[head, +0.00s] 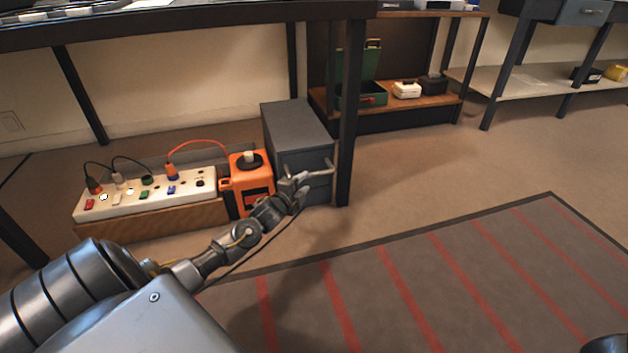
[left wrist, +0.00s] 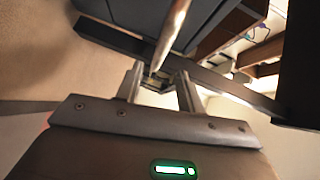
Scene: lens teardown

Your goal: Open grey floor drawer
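In the left wrist view the two fingers of my left gripper (left wrist: 158,86) are apart. A round metal bar (left wrist: 172,38) reaches down between them, with a gap to each side. I cannot tell whether a finger touches it. My right gripper is not in view.
An orange box (head: 250,190) and a white power strip (head: 150,193) with cables sit left of the drawer unit. The black table leg (head: 350,110) stands close at its right. Floor in front is free, with a red-striped mat (head: 440,270).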

